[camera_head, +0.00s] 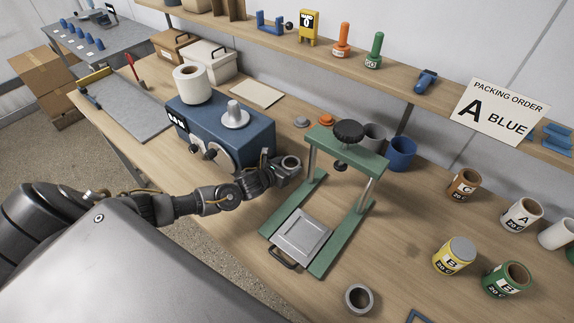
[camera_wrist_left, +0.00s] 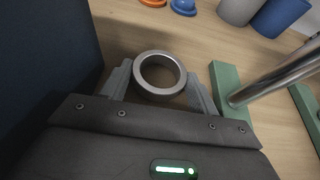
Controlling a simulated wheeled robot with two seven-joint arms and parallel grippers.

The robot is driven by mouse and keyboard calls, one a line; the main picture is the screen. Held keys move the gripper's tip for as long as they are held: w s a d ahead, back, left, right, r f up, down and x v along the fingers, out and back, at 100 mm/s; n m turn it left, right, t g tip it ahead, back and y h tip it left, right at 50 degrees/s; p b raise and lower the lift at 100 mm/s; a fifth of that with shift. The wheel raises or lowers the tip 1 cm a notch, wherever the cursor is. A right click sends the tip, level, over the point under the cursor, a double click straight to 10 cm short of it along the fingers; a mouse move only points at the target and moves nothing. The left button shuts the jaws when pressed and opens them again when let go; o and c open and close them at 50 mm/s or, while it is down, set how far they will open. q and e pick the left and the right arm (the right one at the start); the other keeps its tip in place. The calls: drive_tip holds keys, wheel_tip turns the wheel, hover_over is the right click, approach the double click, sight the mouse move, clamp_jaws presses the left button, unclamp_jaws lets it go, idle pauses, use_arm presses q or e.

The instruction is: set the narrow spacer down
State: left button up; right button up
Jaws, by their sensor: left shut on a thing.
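The narrow spacer, a short grey metal ring, is between the fingers of my left gripper (camera_head: 288,166). It shows clearly in the left wrist view as a ring (camera_wrist_left: 160,93) with its hole facing up, gripped from both sides. The gripper is shut on it, between the blue machine (camera_head: 232,128) and the green press frame (camera_head: 322,160). I cannot tell whether the ring touches the table (camera_wrist_left: 133,32). A second grey ring (camera_head: 359,311) stands on the table near the front. My right gripper is not in view.
The press has a black knob (camera_head: 348,131) on top and a grey plate (camera_head: 300,236) at its base. Grey and blue cups (camera_head: 401,153) stand behind it. Several labelled cans, including a yellow one (camera_head: 452,258), stand at right. Bare table lies right of the press.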

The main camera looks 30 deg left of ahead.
use_arm(q)
drive_tip(key=shift+f, duration=0.1)
drive_tip(key=o, duration=0.9)
drive_tip(key=shift+o, duration=0.2)
